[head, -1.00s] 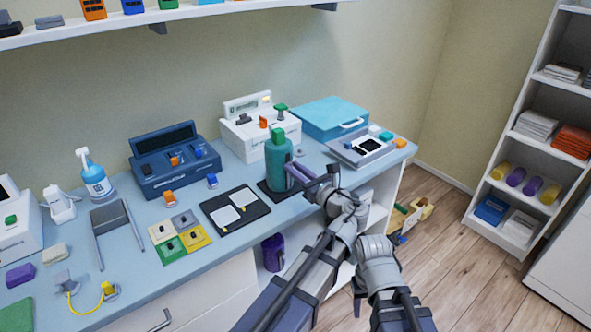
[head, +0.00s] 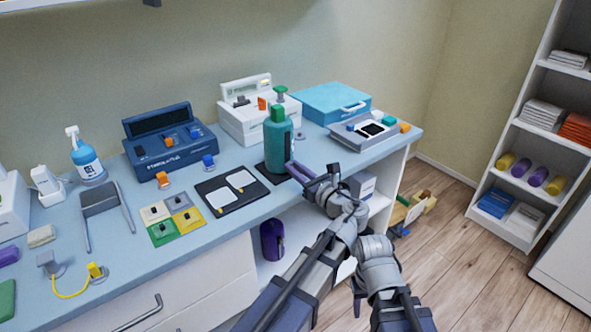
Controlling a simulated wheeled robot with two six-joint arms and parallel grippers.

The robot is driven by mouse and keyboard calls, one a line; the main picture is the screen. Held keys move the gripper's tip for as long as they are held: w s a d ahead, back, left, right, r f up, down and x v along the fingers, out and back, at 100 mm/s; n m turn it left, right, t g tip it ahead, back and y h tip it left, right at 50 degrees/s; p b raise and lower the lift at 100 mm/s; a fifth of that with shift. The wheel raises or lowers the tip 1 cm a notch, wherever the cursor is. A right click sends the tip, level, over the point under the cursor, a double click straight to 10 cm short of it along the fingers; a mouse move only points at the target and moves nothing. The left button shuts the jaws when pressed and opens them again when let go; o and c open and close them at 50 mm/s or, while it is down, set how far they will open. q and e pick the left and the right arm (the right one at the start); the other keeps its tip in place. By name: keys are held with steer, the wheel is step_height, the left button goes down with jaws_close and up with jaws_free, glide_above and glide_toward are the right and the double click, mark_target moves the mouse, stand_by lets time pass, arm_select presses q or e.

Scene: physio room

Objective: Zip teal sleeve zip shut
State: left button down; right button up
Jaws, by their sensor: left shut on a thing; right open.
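The teal sleeve (head: 278,142), with a green top, stands upright on a dark mat (head: 262,168) near the back right of the counter. My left gripper (head: 291,168) reaches it from the lower right, with its fingertips low on the sleeve's right side. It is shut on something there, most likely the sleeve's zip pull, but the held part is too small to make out. The zip line is not clear. My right gripper (head: 358,295) is low in front of the counter, away from the sleeve, partly hidden by my own arm; it is open.
Behind the sleeve stand a white device (head: 248,122) and a teal case (head: 330,103). A black tray with white pads (head: 226,212) lies to its left and a grey scale-like device (head: 362,132) to its right. A purple bottle-like item (head: 272,240) stands on the shelf below.

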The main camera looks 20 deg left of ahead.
arm_select(q)
steer(key=shift+s+f, duration=0.1)
steer(key=shift+f, duration=0.1)
steer(key=c, duration=0.8)
jaws_free()
